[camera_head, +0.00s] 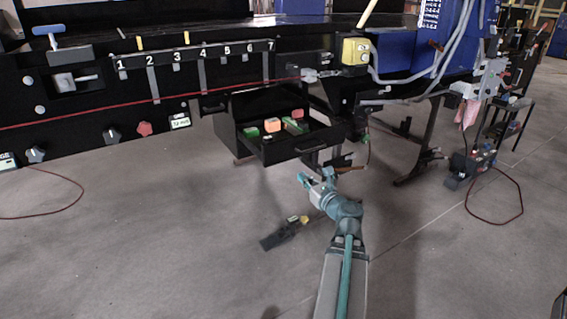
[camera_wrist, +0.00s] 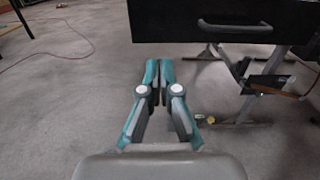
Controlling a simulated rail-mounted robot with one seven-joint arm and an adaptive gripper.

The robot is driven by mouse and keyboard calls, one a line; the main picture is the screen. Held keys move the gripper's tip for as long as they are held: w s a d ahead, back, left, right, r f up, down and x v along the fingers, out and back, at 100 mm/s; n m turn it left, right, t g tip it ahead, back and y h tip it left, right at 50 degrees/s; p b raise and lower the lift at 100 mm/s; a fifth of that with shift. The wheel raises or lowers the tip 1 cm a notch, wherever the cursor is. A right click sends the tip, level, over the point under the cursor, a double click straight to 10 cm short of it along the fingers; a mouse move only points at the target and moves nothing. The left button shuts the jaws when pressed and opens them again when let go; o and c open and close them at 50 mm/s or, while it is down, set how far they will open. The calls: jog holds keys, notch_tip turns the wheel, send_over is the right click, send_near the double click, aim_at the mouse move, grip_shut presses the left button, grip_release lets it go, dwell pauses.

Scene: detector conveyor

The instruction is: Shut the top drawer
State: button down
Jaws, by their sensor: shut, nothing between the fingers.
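The top drawer (camera_head: 303,145) is a black drawer below the bench, pulled out, with small coloured items inside. Its front panel and grey bar handle (camera_wrist: 234,26) fill the upper right of the wrist view. My gripper (camera_head: 304,178) is in front of the drawer and a little below it in the head view. In the wrist view my gripper (camera_wrist: 159,62) has its two fingers together, empty, left of the handle and lower than it. I see no contact with the drawer front.
An orange block (camera_head: 272,125) and green blocks lie in the drawer. A black bench with numbered slots (camera_head: 195,56) stands above and left. Dark metal legs (camera_head: 418,150) stand to the right. A dark object (camera_head: 283,235) lies on the floor. The grey floor in front is mostly open.

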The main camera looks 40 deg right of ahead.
aim_at(251, 132)
jog(key=b+x, duration=0.1)
jog(key=x, duration=1.3)
jog(key=shift+f, duration=0.15)
jog(key=shift+w, duration=0.15)
jog(key=p+x, duration=0.2)
jog(key=x, duration=2.3)
jog(key=shift+w+d, duration=0.1)
jog(key=shift+w, duration=0.2)
jog(key=shift+w+d, duration=0.1)
jog(key=shift+w, duration=0.1)
jog(key=shift+w, duration=0.1)
